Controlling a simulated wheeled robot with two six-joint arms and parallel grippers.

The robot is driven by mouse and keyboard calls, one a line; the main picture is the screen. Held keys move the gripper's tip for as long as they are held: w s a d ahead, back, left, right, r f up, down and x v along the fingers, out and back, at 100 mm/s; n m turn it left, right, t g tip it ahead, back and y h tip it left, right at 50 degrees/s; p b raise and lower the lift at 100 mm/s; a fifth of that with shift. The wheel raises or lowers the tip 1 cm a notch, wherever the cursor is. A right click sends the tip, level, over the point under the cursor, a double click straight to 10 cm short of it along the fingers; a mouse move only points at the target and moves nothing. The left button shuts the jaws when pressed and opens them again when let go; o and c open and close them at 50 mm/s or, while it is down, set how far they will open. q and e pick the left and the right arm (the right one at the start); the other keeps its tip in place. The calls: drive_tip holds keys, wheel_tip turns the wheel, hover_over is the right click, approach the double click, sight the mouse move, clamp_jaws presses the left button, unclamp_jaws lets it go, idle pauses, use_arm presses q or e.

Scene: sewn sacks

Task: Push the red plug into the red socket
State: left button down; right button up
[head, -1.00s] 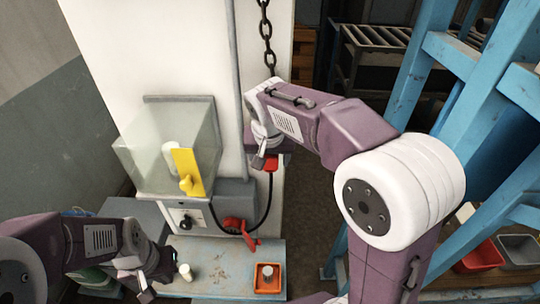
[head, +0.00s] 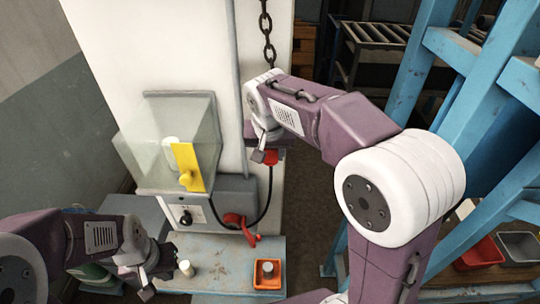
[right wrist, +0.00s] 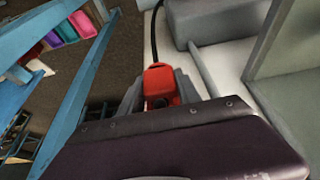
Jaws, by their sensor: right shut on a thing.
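The red plug (head: 271,157) is on the right side of the white column, with a black cable hanging from it. My right gripper (head: 258,157) is shut on it. In the right wrist view the plug (right wrist: 160,85) sits between the grey fingers, its cable leading up. No red socket shows clearly; the plug's far end is hidden by the gripper and arm. A red curved fitting (head: 240,222) is on the grey box's right side; I cannot tell what it is. My left gripper (head: 158,272) is low at the left, its fingers apart and empty.
A clear hood with a yellow handle plate (head: 187,165) stands above the grey box (head: 225,195). A worn blue bench (head: 215,265) holds a white cylinder (head: 186,267) and an orange tray (head: 267,283). A blue frame (head: 440,120) stands at the right.

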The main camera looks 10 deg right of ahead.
drive_tip(key=s+a+b, duration=0.2)
drive_tip(key=s+b, duration=0.2)
drive_tip(key=s, duration=0.4)
wheel_tip(320, 180, up, 14)
drive_tip(key=p, duration=0.2)
drive_tip(key=shift+w, duration=0.2)
drive_tip(key=shift+a+r, duration=0.1)
